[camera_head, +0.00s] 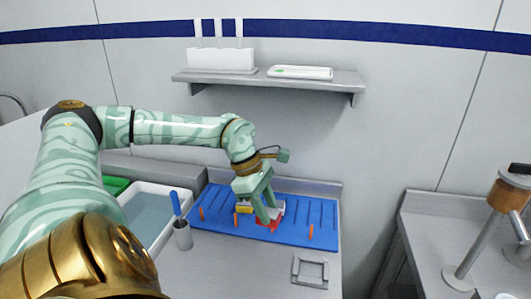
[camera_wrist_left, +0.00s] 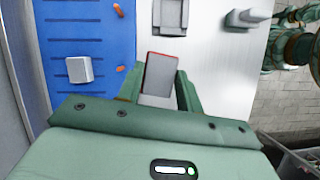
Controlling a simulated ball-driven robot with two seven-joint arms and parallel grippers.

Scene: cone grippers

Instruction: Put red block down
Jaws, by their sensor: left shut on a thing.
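My left gripper (camera_head: 263,207) reaches down at the front part of the blue ribbed mat (camera_head: 320,215). It is shut on the red block (camera_head: 268,226), which is partly hidden by the fingers in the head view. In the left wrist view the left gripper (camera_wrist_left: 160,90) has a finger on each side of the block (camera_wrist_left: 160,72), which shows a grey face with red edges. There the block appears over the pale counter beside the mat's edge. I cannot tell whether it touches anything beneath. My right gripper is not in view.
A white block (camera_wrist_left: 79,69) and a yellow block (camera_head: 243,209) are close by on the mat, among orange pegs (camera_head: 311,232). A grey square frame (camera_head: 310,271) lies on the counter. A cup (camera_head: 183,238) with a blue-handled tool and a sink (camera_head: 150,212) are left.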

